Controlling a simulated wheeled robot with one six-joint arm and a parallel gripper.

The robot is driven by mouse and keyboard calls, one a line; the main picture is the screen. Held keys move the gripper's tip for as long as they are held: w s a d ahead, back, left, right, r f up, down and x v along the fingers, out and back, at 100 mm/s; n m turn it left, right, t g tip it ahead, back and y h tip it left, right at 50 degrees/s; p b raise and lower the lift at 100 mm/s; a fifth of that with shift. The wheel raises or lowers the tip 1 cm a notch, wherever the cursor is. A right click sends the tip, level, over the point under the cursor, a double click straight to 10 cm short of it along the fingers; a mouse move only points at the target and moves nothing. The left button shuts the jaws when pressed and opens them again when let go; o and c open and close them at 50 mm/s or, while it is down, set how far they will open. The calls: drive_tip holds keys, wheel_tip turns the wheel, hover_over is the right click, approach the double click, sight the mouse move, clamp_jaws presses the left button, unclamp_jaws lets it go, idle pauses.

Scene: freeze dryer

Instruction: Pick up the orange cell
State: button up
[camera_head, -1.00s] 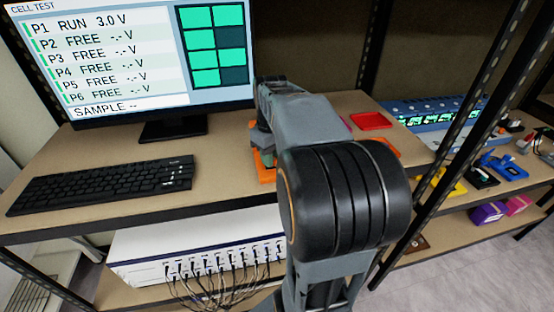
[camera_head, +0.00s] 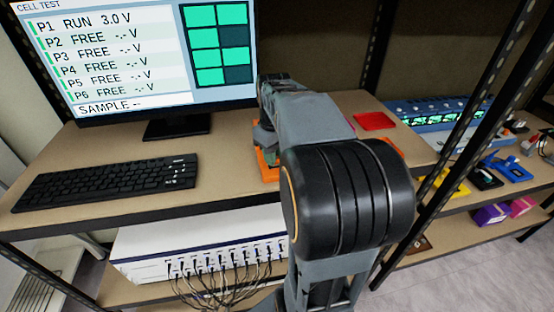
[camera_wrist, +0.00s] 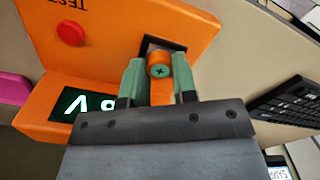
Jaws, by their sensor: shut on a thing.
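The orange cell (camera_wrist: 159,69) shows in the wrist view, between the green fingers of my gripper (camera_wrist: 158,80). Its end face is green with a dark cross mark. My gripper is shut on it. The cell is at a dark square opening in an orange tester (camera_wrist: 195,30); I cannot tell how far it is inside. The tester has a red button (camera_wrist: 71,33) and a small lit display (camera_wrist: 85,103). In the head view, my arm hides the cell and most of the orange tester (camera_head: 266,168).
A keyboard (camera_head: 105,181) lies left of the tester, with a monitor (camera_head: 130,60) behind. A red tray (camera_head: 375,121) and a blue device with lit displays (camera_head: 440,118) are to the right. A white cabled unit (camera_head: 200,250) sits on the lower shelf.

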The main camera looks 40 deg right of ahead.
drive_tip(key=shift+w+r+p, duration=0.1)
drive_tip(key=shift+r+p, duration=1.95)
drive_tip(key=shift+r, duration=0.4)
drive_tip(key=shift+d, duration=0.1)
